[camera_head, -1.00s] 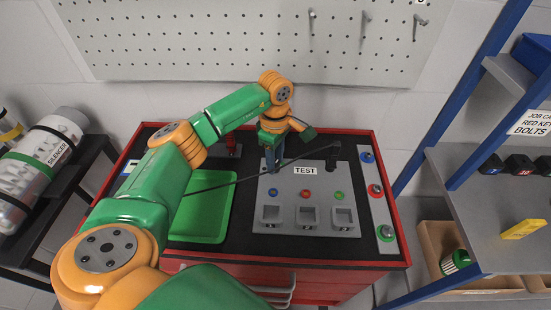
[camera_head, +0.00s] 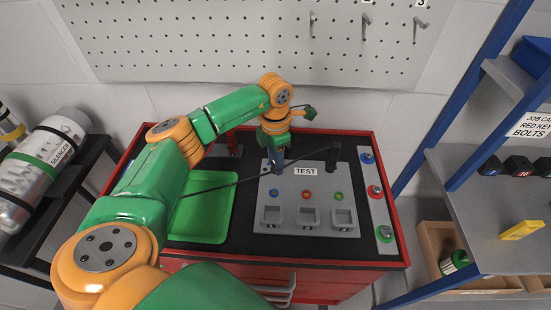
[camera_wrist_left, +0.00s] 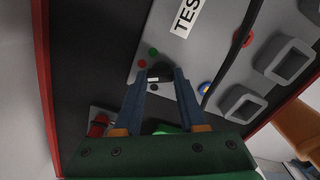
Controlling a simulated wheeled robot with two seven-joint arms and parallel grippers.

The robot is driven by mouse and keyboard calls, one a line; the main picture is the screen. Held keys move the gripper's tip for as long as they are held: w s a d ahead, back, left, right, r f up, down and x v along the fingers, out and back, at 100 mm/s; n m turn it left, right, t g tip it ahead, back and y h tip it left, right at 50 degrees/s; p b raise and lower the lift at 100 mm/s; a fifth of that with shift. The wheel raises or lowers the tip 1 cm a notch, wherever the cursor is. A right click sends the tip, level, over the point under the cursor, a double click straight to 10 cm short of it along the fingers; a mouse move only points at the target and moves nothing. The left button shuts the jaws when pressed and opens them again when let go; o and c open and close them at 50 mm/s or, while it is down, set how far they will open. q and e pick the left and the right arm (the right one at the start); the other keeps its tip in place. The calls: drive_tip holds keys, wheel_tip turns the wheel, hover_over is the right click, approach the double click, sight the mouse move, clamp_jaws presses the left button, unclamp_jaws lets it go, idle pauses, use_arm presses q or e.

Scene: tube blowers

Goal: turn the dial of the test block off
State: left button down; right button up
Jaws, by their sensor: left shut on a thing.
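The grey test block (camera_head: 262,222) with its TEST label lies on the black top of the red cabinet. It also shows in the wrist view (camera_wrist_left: 212,50). Its dial (camera_wrist_left: 160,73) is a dark knob with a white mark, beside small red and green dots. In the head view the dial is hidden by my gripper. My left gripper (camera_head: 276,168) points down at the block's upper left corner. In the wrist view its two blue fingers (camera_wrist_left: 157,78) are on either side of the dial, shut on it. My right gripper is not in view.
A green tray (camera_head: 228,215) lies left of the block. A black hose (camera_head: 225,186) runs across the cabinet top to a dark fitting (camera_head: 334,156). A strip with blue, red and green-ringed buttons (camera_head: 376,190) is at the right. A pegboard (camera_head: 190,45) stands behind.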

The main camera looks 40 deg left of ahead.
use_arm(q)
drive_tip(key=n+p, duration=0.1)
drive_tip(key=n, duration=0.5)
drive_tip(key=shift+r+n, duration=0.1)
drive_tip(key=shift+n, duration=0.2)
drive_tip(key=n+p, duration=0.1)
drive_tip(key=n, duration=0.4)
drive_tip(key=shift+n, duration=0.4)
drive_tip(key=shift+c, duration=2.4)
unclamp_jaws()
drive_tip(key=shift+s, duration=0.1)
wheel_tip(320, 180, up, 7)
drive_tip(key=shift+b, duration=0.65)
